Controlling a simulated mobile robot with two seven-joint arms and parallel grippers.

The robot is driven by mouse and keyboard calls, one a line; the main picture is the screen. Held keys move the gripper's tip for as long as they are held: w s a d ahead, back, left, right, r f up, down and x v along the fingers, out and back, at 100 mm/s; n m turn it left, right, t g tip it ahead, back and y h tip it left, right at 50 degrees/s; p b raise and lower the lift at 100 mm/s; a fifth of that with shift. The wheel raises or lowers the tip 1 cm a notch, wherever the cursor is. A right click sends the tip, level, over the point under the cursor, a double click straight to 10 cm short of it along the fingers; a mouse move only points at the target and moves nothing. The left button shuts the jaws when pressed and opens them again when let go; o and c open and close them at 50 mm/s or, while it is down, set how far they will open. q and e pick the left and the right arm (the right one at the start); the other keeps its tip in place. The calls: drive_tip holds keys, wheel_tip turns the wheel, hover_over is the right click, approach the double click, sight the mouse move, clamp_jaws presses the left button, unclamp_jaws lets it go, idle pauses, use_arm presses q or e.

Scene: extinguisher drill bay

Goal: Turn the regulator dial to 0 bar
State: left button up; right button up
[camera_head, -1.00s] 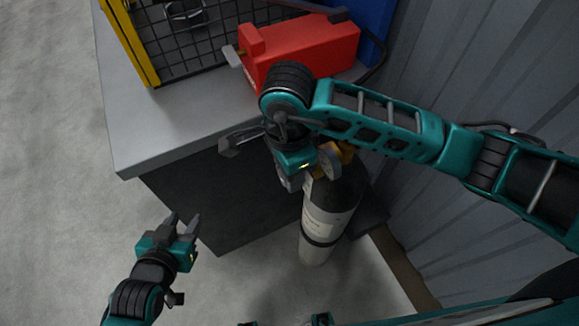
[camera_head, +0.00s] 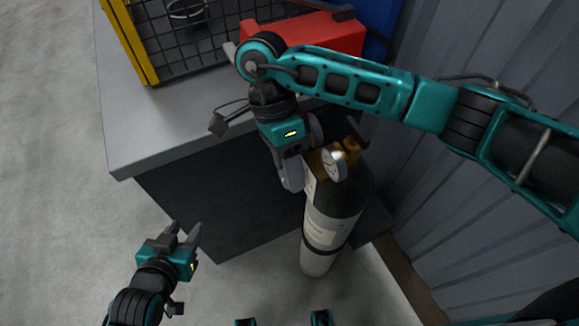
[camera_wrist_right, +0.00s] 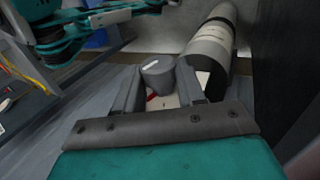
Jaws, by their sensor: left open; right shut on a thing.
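The dark grey regulator dial (camera_wrist_right: 157,73) shows in the right wrist view as a round knob with a white line on its top. It sits between the two fingers of my right gripper (camera_head: 295,172), which is shut on it. Below the knob is a pale face with a red mark (camera_wrist_right: 151,97); its scale is too small to read. In the head view my gripper hides the dial. A round white gauge (camera_head: 334,165) and brass fitting (camera_head: 351,147) are on top of the black-and-white cylinder (camera_head: 321,232). My left gripper (camera_head: 186,228) is open and empty at lower left.
A grey bench (camera_head: 165,125) stands behind, with a red box (camera_head: 320,35) and a yellow-edged mesh panel (camera_head: 143,55) on it. A blue object (camera_head: 380,35) is behind the box. A corrugated wall (camera_head: 450,215) is right of the cylinder. The floor at left is clear.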

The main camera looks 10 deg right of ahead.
drive_tip(key=o, duration=1)
drive_tip(key=shift+o, duration=0.2)
drive_tip(key=v, duration=1.3)
drive_tip(key=shift+s, duration=0.1)
